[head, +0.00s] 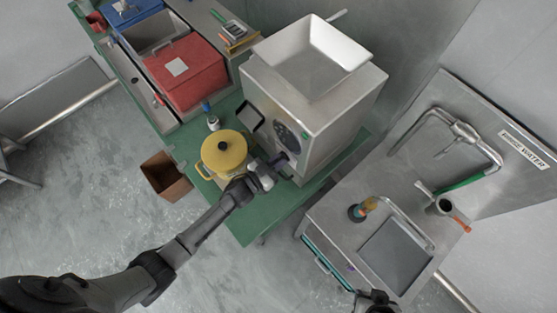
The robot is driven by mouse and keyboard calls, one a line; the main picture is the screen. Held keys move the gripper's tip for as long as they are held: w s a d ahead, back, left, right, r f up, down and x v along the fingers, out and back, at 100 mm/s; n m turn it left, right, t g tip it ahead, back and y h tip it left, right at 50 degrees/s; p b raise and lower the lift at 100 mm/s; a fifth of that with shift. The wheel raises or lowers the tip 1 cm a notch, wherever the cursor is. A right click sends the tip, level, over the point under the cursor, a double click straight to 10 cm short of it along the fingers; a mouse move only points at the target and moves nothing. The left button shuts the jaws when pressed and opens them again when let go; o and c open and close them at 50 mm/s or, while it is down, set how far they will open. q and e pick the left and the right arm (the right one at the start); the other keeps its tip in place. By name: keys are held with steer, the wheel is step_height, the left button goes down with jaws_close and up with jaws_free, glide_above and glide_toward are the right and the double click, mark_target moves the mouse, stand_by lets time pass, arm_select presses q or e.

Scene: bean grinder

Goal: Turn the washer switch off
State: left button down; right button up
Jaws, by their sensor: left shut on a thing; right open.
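The steel washer station (322,213) stands at the right, with a sunken basin (397,254) and a bent tap pipe. A small purple part (351,268) shows by its front edge; I cannot tell whether it is the switch. My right gripper (374,298) is open at the bottom edge, just below that part and partly cut off. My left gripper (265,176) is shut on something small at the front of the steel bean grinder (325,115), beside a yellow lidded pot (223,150). The held thing is mostly hidden by the fingers.
A green table (240,224) carries the grinder, the pot and a small bottle (212,121). A red bin (186,75) stands at its upper left. A brown box (165,178) is on the floor.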

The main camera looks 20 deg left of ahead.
stand_by(0.5)
arm_select(q)
steer(key=c, duration=1.2)
jaws_free()
steer(key=shift+o, duration=0.2)
steer(key=v, duration=1.3)
steer(key=shift+s+a+b, duration=0.25)
steer(key=shift+s+b, duration=0.1)
steer(key=shift+b, duration=0.1)
